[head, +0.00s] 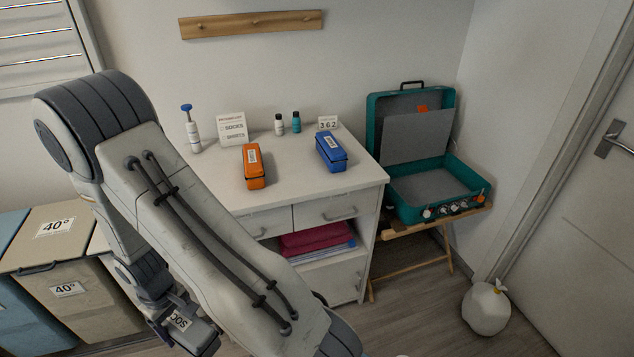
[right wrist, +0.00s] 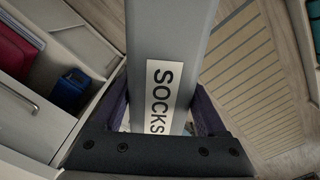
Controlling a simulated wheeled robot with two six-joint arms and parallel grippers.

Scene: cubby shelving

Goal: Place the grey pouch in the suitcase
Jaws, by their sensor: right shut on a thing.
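The grey pouch (right wrist: 168,45) fills the middle of the right wrist view, with a white label reading SOCKS. My right gripper (right wrist: 160,118) is shut on it. In the head view, my right gripper (head: 185,325) is low at the left, with part of the pouch's label (head: 180,320) showing; my arm hides much around it. The open teal suitcase (head: 459,170) stands at the right, well away from the gripper. Its lid is raised and its grey-lined base looks empty. My left gripper is not in view.
The suitcase rests on a wooden folding stand (head: 419,264). The white dresser (head: 290,200) holds an orange pouch (head: 255,168), a blue pouch (head: 331,153), bottles and signs. Hampers (head: 55,235) stand at the left. A white bag (head: 486,310) is on the floor near the door.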

